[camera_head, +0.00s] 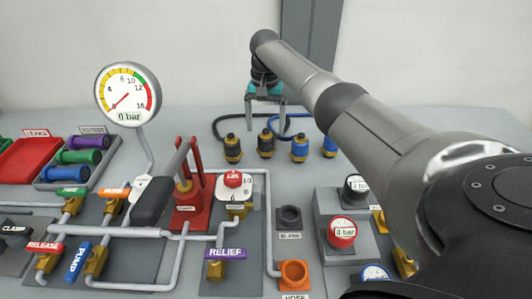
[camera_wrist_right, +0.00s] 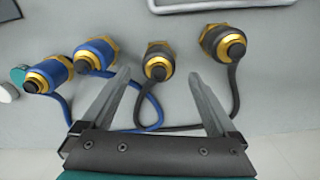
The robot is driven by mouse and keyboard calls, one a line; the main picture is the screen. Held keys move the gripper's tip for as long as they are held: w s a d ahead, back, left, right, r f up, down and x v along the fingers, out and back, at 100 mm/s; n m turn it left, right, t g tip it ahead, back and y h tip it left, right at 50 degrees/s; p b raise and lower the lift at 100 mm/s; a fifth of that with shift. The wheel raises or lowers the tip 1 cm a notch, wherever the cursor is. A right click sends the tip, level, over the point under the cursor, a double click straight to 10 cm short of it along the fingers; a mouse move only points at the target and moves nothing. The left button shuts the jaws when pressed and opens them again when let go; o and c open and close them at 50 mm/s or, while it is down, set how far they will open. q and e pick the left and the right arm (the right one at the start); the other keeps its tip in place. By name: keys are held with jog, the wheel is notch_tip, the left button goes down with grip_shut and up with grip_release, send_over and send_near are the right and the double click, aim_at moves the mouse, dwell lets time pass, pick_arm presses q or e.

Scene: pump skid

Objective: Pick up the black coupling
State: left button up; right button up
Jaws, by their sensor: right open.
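Two black couplings with brass collars stand at the back of the bench in the head view, a left one (camera_head: 233,148) and a right one (camera_head: 265,143). My right gripper (camera_head: 265,122) is open and empty, pointing down above and behind the right black one. In the right wrist view, that coupling (camera_wrist_right: 158,62) lies just beyond the gap between the open fingertips (camera_wrist_right: 160,78); no contact shows. The other black coupling (camera_wrist_right: 223,42) is further right there, outside the fingers. My left gripper is not in view.
Two blue couplings (camera_head: 299,148) (camera_head: 330,146) stand beside the black ones. Black and blue hoses loop behind. In front are a red hand pump (camera_head: 188,190), a gauge (camera_head: 127,93), valves and pipes. A tray of coloured cylinders (camera_head: 80,160) stands left.

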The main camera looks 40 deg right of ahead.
aim_at(266, 136)
notch_tip(266, 136, down, 6)
jog(key=shift+s+f+b, duration=0.1)
jog(key=shift+s+b, duration=0.05)
jog(key=shift+b, duration=0.7)
jog(key=shift+c, duration=0.4)
grip_shut()
